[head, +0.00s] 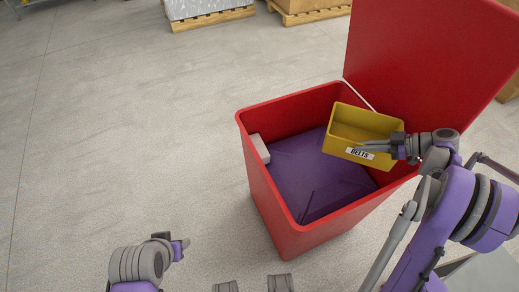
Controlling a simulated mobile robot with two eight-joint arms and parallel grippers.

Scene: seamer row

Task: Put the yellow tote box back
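The yellow tote box (346,130) is open-topped and has a white label reading "BELTS" on its near side. It is at the right side of a large red bin (262,185), over its opening, with its inside visible. My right gripper (372,147) reaches in from the right to the tote's near wall by the label. Its fingers overlap that wall, but I cannot tell whether they are closed on it. My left gripper (184,244) is low at the left, away from the tote, with nothing visible in it; its finger gap cannot be made out.
The bin's red lid (435,65) stands open at the back right. Inside the bin are a purple surface (310,175) and a small white block (260,148) at the left wall. Pallets (212,18) stand at the back. The floor at left is clear.

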